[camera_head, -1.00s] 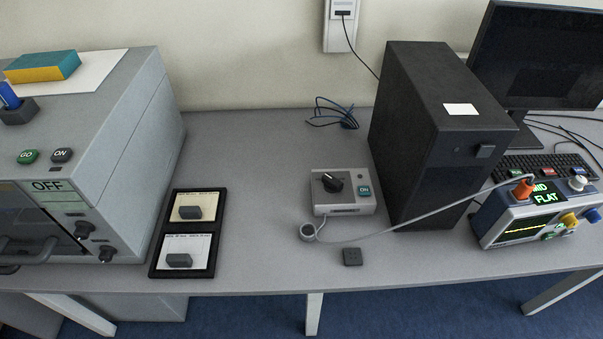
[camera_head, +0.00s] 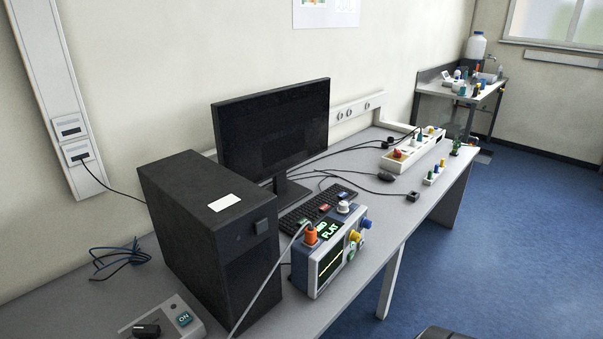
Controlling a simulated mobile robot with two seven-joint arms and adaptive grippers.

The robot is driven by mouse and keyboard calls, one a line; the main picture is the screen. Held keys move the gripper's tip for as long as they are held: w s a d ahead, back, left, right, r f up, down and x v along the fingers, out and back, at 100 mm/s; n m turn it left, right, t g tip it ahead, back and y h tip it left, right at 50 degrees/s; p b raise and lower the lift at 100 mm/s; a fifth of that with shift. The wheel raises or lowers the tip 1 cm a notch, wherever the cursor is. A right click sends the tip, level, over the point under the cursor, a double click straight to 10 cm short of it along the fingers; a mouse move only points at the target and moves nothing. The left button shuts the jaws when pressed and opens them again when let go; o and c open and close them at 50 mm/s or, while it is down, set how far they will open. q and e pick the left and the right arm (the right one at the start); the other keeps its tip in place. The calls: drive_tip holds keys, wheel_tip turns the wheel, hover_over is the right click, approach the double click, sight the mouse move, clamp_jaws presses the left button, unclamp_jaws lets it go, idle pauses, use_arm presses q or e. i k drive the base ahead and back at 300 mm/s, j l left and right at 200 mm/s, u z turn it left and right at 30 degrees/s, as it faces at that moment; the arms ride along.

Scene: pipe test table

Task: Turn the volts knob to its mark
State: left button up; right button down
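A small grey-blue instrument (camera_head: 304,280) stands on the table right of the black computer tower. Its front screen (camera_head: 330,265) shows a flat yellow trace. A green display (camera_head: 331,231) on top reads FLAT, with a partly covered word above it. A white knob (camera_head: 343,207) is on top, and a yellow knob (camera_head: 354,237) and a blue knob (camera_head: 366,222) stick out at the front right. An orange plug (camera_head: 311,236) with a grey cable sits at its top left. I cannot read which knob is volts, nor see its mark. Neither gripper is in view.
The black tower (camera_head: 185,225) stands close left of the instrument. A keyboard (camera_head: 318,208) and monitor (camera_head: 270,130) are behind it. A grey box with a black knob (camera_head: 165,322) is at the lower left. A white rack (camera_head: 412,150) stands farther right. Blue floor (camera_head: 480,250) is open at right.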

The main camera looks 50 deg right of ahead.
sight(356, 236)
drive_tip(key=z, duration=1.8)
drive_tip(key=i+l+u, duration=0.1)
drive_tip(key=u, duration=0.35)
drive_tip(key=l+u, duration=0.15)
drive_tip(key=u, duration=0.25)
drive_tip(key=i+l+u, duration=0.1)
drive_tip(key=u, duration=0.35)
drive_tip(key=l+u, duration=0.25)
drive_tip(key=l, duration=0.4)
drive_tip(key=l+u, duration=0.25)
drive_tip(key=l, duration=0.4)
drive_tip(key=l+u, duration=0.25)
drive_tip(key=l, duration=0.35)
drive_tip(key=k+l+u, duration=0.25)
drive_tip(key=l, duration=0.35)
drive_tip(key=i+l, duration=0.05)
